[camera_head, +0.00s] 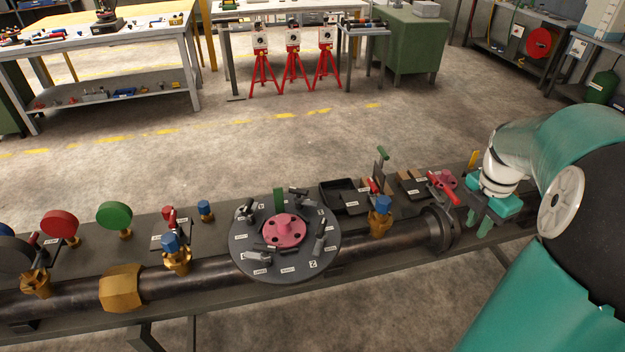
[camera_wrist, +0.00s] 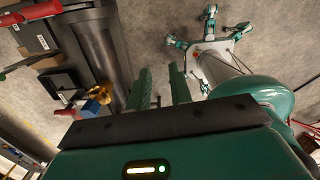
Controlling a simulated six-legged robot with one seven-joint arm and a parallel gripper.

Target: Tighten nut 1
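A dark steel pipe (camera_head: 365,247) runs along the bench, with a round flange (camera_head: 440,230) at its right end. The dark pipe end (camera_wrist: 98,48) also shows at the left in the wrist view. Nuts on the flange are too small to tell apart, and I cannot tell which is nut 1. My gripper (camera_head: 480,224) is just right of the flange, pointing down and apart from it. In the wrist view its two green fingers (camera_wrist: 160,88) are spread with nothing between them, to the right of the pipe.
A round grey tray (camera_head: 262,268) with a pink flange disc (camera_head: 284,231) and several labelled tools sits over the pipe. Brass valves, a red-handled tool (camera_head: 443,188) and dark bins (camera_head: 345,197) line the bench.

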